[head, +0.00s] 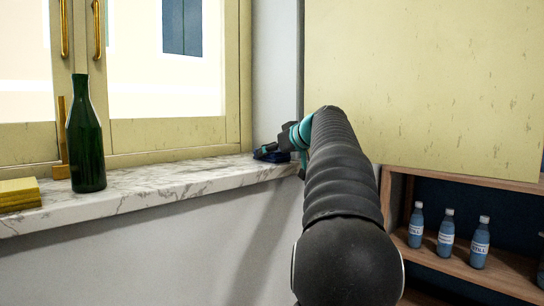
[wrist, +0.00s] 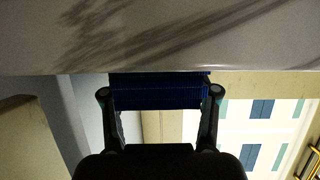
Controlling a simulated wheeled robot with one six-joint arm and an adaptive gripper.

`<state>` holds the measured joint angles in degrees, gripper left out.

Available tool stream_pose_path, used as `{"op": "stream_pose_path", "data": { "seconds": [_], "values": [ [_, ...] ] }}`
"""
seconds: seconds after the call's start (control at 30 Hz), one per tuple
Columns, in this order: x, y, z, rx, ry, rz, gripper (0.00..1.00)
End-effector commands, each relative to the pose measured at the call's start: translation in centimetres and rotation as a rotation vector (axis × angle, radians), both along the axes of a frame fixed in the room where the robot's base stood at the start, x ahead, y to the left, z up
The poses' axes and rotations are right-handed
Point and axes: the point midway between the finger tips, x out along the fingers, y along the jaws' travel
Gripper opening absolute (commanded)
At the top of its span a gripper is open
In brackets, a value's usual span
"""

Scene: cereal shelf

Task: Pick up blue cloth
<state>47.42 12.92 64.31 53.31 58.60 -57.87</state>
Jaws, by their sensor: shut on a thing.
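The dark blue cloth (head: 268,155) is at the right end of the marble windowsill, near the wall corner. In the wrist view the folded, ribbed cloth (wrist: 160,97) fills the space between the two black fingers of my gripper (wrist: 160,91). My gripper is shut on it, with a finger against each side. The cloth lies against or very close to the marble; I cannot tell whether it still rests on it. In the head view my gripper (head: 282,146) is partly hidden behind my arm.
A green bottle (head: 86,140) and a yellow sponge stack (head: 20,194) stand on the marble sill (head: 150,190) at left. The sill between bottle and cloth is clear. A wooden shelf (head: 440,263) at lower right holds several blue bottles (head: 447,234). A yellowish panel (head: 430,80) hangs above it.

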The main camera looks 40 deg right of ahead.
Motion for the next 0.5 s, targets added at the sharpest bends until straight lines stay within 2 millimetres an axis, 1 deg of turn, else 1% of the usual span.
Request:
{"op": "stream_pose_path", "data": {
  "seconds": [0.27,0.37,0.5],
  "values": [
    [0.0,0.0,0.2,0.000,0.000,0.000,0.25],
    [0.0,0.0,0.9,-0.001,-0.001,-0.001,0.25],
    [0.0,0.0,2.8,-0.002,-0.001,0.001,0.25]
  ]
}}
